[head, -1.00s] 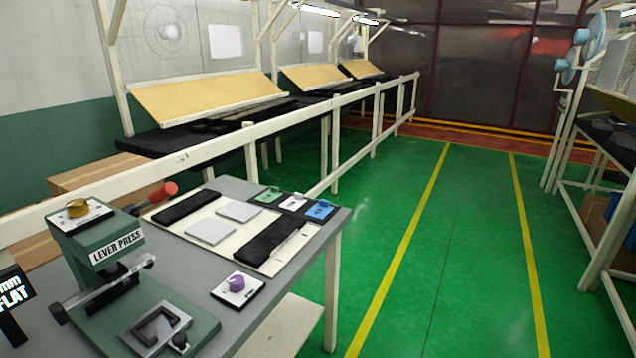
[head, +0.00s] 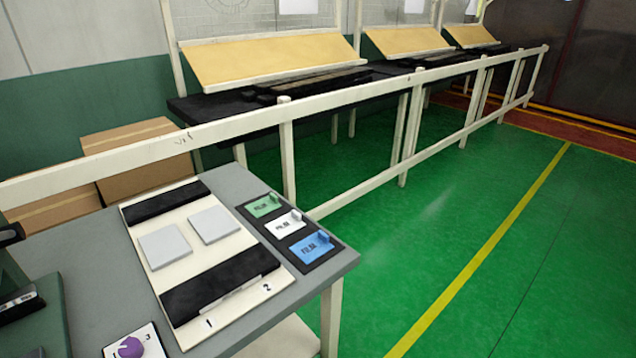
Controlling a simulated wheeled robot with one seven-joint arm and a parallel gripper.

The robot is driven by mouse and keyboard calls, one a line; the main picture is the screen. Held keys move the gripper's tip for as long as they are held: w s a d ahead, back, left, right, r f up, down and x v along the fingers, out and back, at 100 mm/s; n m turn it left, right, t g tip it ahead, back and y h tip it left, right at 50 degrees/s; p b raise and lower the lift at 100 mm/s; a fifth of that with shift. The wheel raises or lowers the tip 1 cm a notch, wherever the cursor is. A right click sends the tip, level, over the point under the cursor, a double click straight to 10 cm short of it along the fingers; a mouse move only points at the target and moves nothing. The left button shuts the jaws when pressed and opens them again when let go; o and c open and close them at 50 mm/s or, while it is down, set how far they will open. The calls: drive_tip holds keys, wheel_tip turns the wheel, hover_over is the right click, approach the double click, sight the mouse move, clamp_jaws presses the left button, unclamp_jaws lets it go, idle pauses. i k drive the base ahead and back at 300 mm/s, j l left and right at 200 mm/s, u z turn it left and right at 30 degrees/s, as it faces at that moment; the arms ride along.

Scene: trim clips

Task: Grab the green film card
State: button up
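The green film card (head: 263,206) lies at the far end of a dark tray (head: 318,265) on the right side of the grey table. A white film card (head: 285,223) lies in the middle of the tray, and a blue film card (head: 312,247) lies at the near end. Each card has a small raised tab in its own colour at its right side. My gripper is not in view.
A cream board (head: 185,290) with black strips and two grey square pads lies left of the tray. A purple knob (head: 131,347) and part of the green press (head: 30,310) are at lower left. A white rail (head: 400,78) runs behind the table. Green floor on the right is clear.

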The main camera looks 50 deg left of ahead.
sight(258, 208)
drive_tip(key=i+u, duration=0.25)
drive_tip(key=i, duration=0.3)
drive_tip(key=i+l+u, duration=0.25)
drive_tip(key=i, duration=0.25)
drive_tip(key=i+u, duration=0.15)
drive_tip(key=u, duration=0.25)
drive_tip(key=i+u, duration=0.15)
drive_tip(key=u, duration=0.3)
drive_tip(key=i+u, duration=0.15)
drive_tip(key=u, duration=0.25)
drive_tip(key=i+l+u, duration=0.15)
drive_tip(key=u, duration=0.3)
drive_tip(key=i+u, duration=0.2)
drive_tip(key=u, duration=0.2)
drive_tip(key=i+l+u, duration=0.15)
drive_tip(key=u, duration=0.25)
drive_tip(key=i+l+u, duration=0.15)
drive_tip(key=u, duration=0.25)
drive_tip(key=i, duration=0.05)
